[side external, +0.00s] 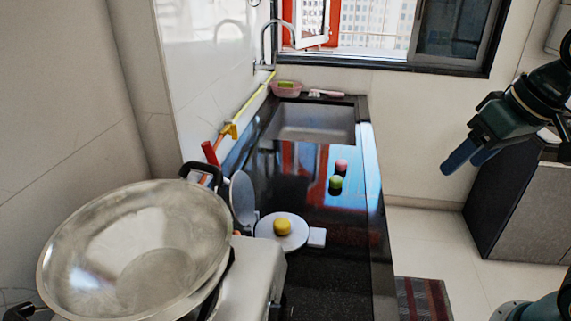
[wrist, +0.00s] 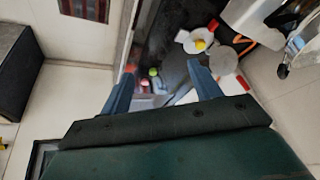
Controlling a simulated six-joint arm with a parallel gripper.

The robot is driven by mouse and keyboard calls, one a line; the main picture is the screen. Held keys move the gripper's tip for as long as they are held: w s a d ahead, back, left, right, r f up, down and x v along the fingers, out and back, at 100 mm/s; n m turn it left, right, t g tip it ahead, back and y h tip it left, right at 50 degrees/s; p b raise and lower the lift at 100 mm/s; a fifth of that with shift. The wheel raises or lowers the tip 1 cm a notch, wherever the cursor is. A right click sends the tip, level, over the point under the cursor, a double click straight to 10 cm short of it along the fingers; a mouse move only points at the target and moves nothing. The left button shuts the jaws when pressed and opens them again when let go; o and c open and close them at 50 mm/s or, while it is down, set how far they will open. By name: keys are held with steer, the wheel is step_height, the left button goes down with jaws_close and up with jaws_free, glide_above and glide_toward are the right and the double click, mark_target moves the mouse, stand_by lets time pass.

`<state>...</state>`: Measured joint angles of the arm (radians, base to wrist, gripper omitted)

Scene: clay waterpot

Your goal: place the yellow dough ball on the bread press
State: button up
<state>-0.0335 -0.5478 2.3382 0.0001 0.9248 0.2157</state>
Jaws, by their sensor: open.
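The yellow dough ball (side external: 283,227) rests on the round white plate of the bread press (side external: 262,231), near the plate's middle. The press lid stands raised at the plate's left. The wrist view also shows the yellow ball (wrist: 200,45) on the pale plate (wrist: 187,37), with the round lid beside it. My gripper (side external: 464,163) is open and empty, well to the right of the counter and apart from the ball and press. Its two blue fingers (wrist: 160,69) are spread in the wrist view.
A green ball (side external: 335,182) and a pink ball (side external: 341,165) sit on the dark counter (side external: 300,198) behind the press. A large metal wok (side external: 135,250) is at the front left. A sink (side external: 313,123) and a pink basket (side external: 286,89) are at the back.

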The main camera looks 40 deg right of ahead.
steer(key=s, duration=0.1)
steer(key=s+f+n, duration=0.1)
steer(key=s, duration=0.1)
steer(key=s+f+n, duration=0.1)
steer(key=s, duration=0.1)
steer(key=shift+d+f+t, duration=0.1)
steer(key=shift+d+t, duration=0.3)
